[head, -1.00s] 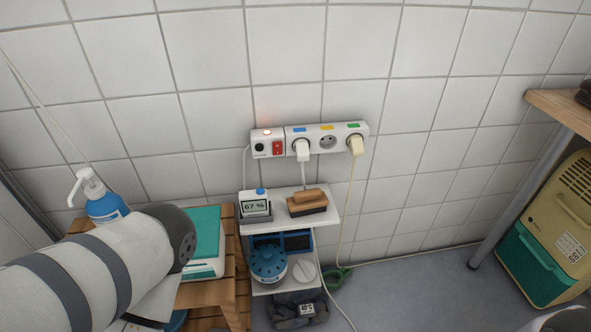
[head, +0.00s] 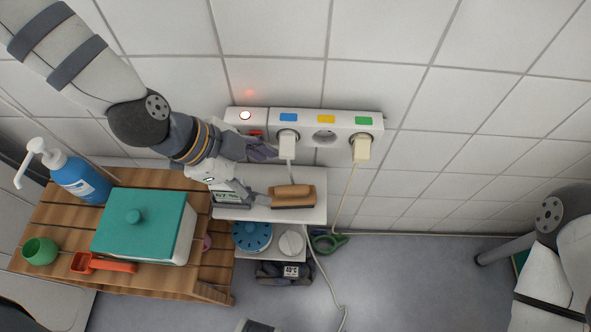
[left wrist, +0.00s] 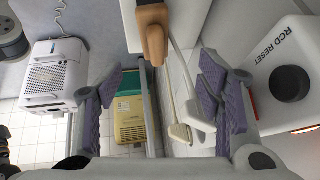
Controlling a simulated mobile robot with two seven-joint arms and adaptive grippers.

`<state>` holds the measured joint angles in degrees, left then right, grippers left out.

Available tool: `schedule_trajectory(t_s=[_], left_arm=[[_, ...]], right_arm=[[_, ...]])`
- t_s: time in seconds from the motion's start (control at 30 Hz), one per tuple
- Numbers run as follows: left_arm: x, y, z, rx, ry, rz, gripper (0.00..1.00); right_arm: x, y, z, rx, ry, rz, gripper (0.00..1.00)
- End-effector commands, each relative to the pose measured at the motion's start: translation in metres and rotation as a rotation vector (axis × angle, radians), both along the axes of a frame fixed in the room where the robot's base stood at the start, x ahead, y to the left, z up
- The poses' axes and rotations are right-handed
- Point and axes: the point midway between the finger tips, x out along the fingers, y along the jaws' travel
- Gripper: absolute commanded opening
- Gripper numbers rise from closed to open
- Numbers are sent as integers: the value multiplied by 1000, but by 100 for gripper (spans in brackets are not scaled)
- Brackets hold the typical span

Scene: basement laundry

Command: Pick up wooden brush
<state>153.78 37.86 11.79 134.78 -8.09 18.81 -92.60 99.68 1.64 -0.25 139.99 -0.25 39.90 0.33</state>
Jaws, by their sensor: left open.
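The wooden brush (head: 291,194) lies on the white top shelf (head: 315,213), its tan wooden back and handle up and dark bristles down. My left gripper (head: 256,171) is open and empty, just left of the brush and over the shelf, below the power strip. In the left wrist view the brush (left wrist: 153,30) shows ahead, beyond the spread purple-grey finger pads of the left gripper (left wrist: 165,90), apart from both. My right arm shows at the right edge of the head view, but its gripper is out of view.
A power strip (head: 350,121) with two plugs is on the wall behind the shelf; a cord (head: 349,190) hangs right of the brush. Left stands a wooden stand (head: 60,218) with a teal-lidded box (head: 140,222) and pump bottle (head: 78,180).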

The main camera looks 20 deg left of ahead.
Motion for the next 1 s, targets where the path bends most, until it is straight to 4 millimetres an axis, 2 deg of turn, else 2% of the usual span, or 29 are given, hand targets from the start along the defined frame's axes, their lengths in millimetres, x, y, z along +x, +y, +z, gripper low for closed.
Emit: schedule_trajectory(t_s=[0.03, 0.1, 0.3, 0.5, 0.6, 0.8, 1.0], left_arm=[[0, -6, -18, 0, 13, -1, 61], [5, -13, -32, 1, 12, 0, 61], [14, -26, -53, 1, 9, 1, 61], [26, -45, -84, 0, 10, 2, 61], [29, -49, -91, 1, 9, 2, 61], [30, -49, -89, 1, 5, 2, 61], [30, -49, -89, 1, 6, 3, 15]], right_arm=[[-4, 0, -7, 0, 13, 0, 40], [-6, 0, -12, -1, 19, -1, 40], [-8, 0, -19, 0, 27, 0, 40], [-12, 0, -29, 0, 40, 0, 40], [-13, 0, -31, -1, 42, 0, 40], [-13, 0, -30, 0, 41, 0, 40], [-13, 0, -30, 0, 41, 0, 40]])
